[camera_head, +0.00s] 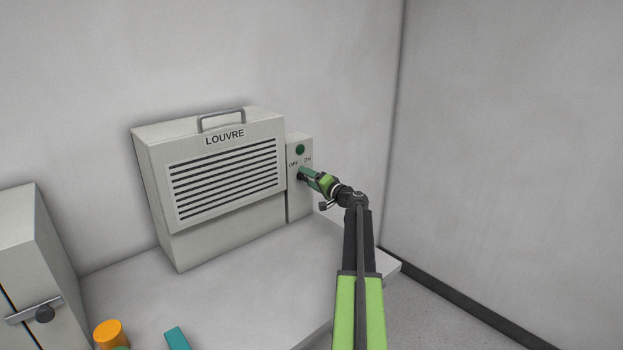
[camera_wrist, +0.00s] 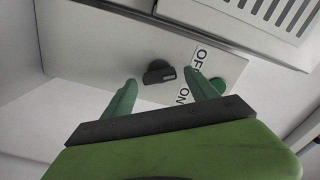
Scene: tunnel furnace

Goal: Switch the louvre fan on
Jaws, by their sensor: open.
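The louvre fan (camera_head: 222,172) is a pale grey box with dark slats, a top handle and the word LOUVRE. Its narrow control panel (camera_head: 299,210) on the right has a dark green round lamp (camera_head: 300,149) above OFF and ON labels. In the wrist view, a black rotary knob (camera_wrist: 158,73) with a white mark sits below the labels, its mark on the label side. I cannot tell which label it points at. My gripper (camera_head: 303,174) is at the panel. In the wrist view, its open green fingers (camera_wrist: 160,77) appear either side of the knob; contact is unclear.
The fan stands on a pale bench (camera_head: 245,300) against the wall. An orange cylinder (camera_head: 108,333) and a teal object (camera_head: 177,339) lie at the front. A grey cabinet (camera_head: 25,250) with a latch stands at left. Open floor lies right of the bench.

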